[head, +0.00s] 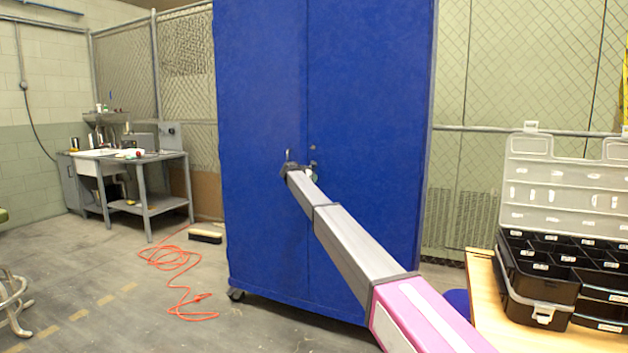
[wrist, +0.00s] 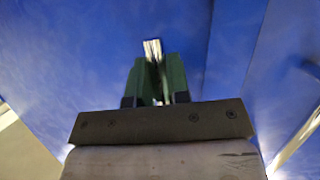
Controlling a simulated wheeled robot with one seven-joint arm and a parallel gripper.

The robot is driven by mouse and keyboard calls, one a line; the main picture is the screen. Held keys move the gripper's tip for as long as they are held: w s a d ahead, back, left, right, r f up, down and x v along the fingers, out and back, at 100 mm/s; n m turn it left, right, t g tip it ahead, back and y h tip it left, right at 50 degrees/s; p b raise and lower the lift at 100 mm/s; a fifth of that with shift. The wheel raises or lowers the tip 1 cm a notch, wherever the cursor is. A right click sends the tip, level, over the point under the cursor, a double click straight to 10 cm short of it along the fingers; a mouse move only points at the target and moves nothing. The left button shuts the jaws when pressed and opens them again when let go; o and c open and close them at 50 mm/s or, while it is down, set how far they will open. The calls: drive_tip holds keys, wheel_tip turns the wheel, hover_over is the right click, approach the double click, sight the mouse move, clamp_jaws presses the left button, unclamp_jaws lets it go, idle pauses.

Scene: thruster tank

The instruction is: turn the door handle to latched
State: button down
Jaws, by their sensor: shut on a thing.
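A tall blue cabinet (head: 262,110) with two doors stands in the middle of the head view. The door handle (head: 288,155) is a small metal piece near the door seam, mostly hidden by my gripper. My gripper (head: 290,168) reaches up to the cabinet front at the handle. In the wrist view, the two green fingers of my gripper (wrist: 157,80) are closed around a pale metal piece, the handle (wrist: 153,48), whose end sticks out past the fingertips. Blue door surface (wrist: 70,80) fills the background. The doors look closed in the head view; the handle's exact angle is hard to tell.
A wooden table (head: 487,300) with an open black organizer case (head: 540,285) stands at the right. An orange cable (head: 175,260) and a brush (head: 205,236) lie on the floor at left. A sink bench (head: 150,185) is at the back left. The floor left of the cabinet is mostly free.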

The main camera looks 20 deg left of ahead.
drive_tip(key=shift+a+m+y, duration=0.3)
drive_tip(key=shift+a+m, duration=0.15)
drive_tip(key=shift+m, duration=0.05)
idle(0.3)
drive_tip(key=c, duration=1.1)
unclamp_jaws()
drive_tip(key=v, duration=1)
drive_tip(key=shift+s+r, duration=0.2)
drive_tip(key=shift+s, duration=0.1)
drive_tip(key=shift+a, duration=0.1)
